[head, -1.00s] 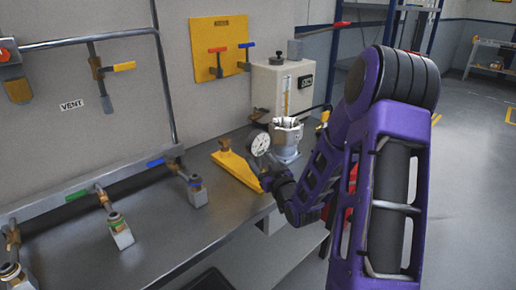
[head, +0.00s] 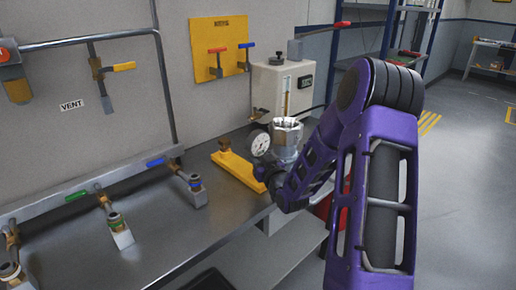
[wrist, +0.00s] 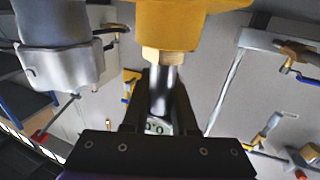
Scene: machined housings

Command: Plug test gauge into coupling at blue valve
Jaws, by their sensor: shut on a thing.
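The test gauge (head: 260,143), a round white dial, stands beside the yellow holder (head: 240,170) at the bench's far right. My gripper (head: 272,178) is low beside it, largely hidden by my arm. In the wrist view my gripper (wrist: 160,108) is shut on a steel stem (wrist: 162,88), which I take to be the gauge's. A brass nut (wrist: 163,55) and a yellow body (wrist: 185,22) are close above the stem; whether they are joined to it I cannot tell.
A metal cup-shaped housing (head: 286,135) stands right behind the gauge; it is close on the left in the wrist view (wrist: 62,65). A beige cabinet (head: 282,88) is behind it. A green-handled valve (head: 76,195) and its coupling (head: 118,230) are further left. The bench front is clear.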

